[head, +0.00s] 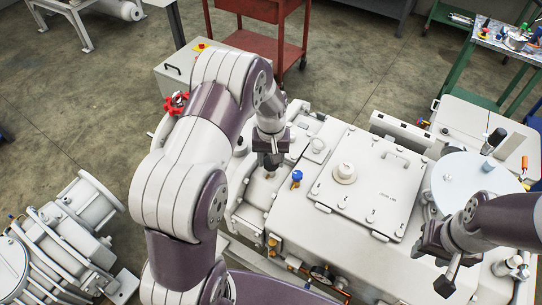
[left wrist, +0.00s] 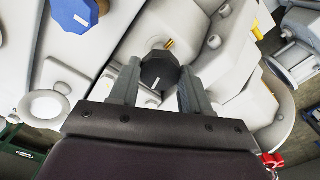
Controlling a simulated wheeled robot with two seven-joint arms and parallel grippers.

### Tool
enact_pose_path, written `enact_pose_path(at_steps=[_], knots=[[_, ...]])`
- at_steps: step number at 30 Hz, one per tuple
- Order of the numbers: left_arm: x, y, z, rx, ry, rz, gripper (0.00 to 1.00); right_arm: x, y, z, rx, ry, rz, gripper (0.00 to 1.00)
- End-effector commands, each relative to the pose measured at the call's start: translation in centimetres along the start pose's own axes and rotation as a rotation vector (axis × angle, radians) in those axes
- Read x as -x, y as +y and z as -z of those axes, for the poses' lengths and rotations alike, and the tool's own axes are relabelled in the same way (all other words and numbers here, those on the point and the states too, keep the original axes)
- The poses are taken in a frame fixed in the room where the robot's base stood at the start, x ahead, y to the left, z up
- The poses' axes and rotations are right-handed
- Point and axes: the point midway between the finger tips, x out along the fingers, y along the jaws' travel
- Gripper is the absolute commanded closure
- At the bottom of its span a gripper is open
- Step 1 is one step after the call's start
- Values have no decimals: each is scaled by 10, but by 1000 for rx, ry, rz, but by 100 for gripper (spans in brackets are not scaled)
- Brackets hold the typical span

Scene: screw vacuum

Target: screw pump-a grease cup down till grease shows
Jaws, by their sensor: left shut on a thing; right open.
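A dark, faceted grease cup cap (left wrist: 159,73) with a short white mark sits between the fingers of my left gripper (left wrist: 157,88) in the left wrist view. The gripper is shut on it. In the head view my left gripper (head: 270,162) points down over the left end of the pale pump housing (head: 290,222), and it mostly hides the cap. I cannot see any grease. My right gripper (head: 448,268) is open and empty, above the right side of the machine.
A blue cap (head: 297,177) stands close to the right of my left gripper; it also shows in the left wrist view (left wrist: 75,12). A square cover plate (head: 372,185) lies beyond it. A red valve handwheel (head: 176,102) and red cart (head: 262,45) are behind.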

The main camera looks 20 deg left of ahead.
Motion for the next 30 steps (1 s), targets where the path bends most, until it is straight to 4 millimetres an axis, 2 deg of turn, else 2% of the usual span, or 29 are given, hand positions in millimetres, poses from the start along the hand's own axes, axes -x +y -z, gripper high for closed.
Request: enact_pose_path(at_steps=[12, 29, 30], knots=[[2, 1, 2, -179, 7, -1, 83, 4, 0, 0, 0, 0, 0, 57], [2, 1, 3, -204, 9, -1, 83, 5, 0, 1, 0, 0, 0, 57], [2, 1, 3, -204, 9, -1, 43, 5, 0, 1, 0, 0, 0, 57]])
